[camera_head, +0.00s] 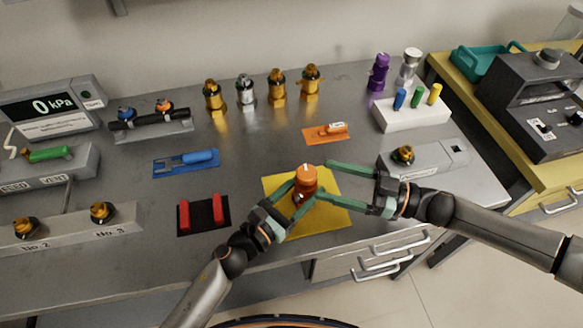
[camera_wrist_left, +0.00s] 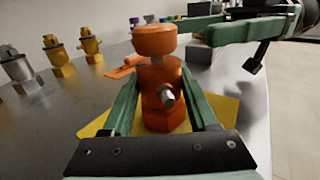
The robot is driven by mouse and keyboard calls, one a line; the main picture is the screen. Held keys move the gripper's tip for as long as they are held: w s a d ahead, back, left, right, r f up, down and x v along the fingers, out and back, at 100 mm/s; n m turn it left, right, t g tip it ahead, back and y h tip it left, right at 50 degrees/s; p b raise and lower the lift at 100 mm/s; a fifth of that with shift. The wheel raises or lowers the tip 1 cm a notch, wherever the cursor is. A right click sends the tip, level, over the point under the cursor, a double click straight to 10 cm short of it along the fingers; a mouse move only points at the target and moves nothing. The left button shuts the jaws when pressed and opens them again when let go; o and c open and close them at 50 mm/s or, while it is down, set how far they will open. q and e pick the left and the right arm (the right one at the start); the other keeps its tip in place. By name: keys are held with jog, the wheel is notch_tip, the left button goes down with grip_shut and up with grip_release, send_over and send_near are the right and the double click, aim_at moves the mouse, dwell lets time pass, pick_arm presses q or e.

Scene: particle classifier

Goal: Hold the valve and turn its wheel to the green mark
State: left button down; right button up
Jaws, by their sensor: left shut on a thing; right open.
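The orange valve (camera_head: 305,182) stands upright on the yellow mat (camera_head: 335,217) near the front of the bench. It has a round orange wheel on top and a small metal stub on its side in the left wrist view (camera_wrist_left: 157,100). My left gripper (camera_head: 296,192) is shut on the valve body below the wheel. My right gripper (camera_head: 345,182) is open, its green fingers reaching in from the right; one is level with the wheel and the other passes in front of the valve. I cannot tell whether they touch it. I cannot make out a green mark.
Several brass and metal fittings (camera_head: 277,88) stand at the back. A grey fixture (camera_head: 428,157) stands behind my right gripper. A pressure display (camera_head: 50,110) is at the left.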

jog(key=x, duration=0.9)
grip_shut()
dwell(0.4)
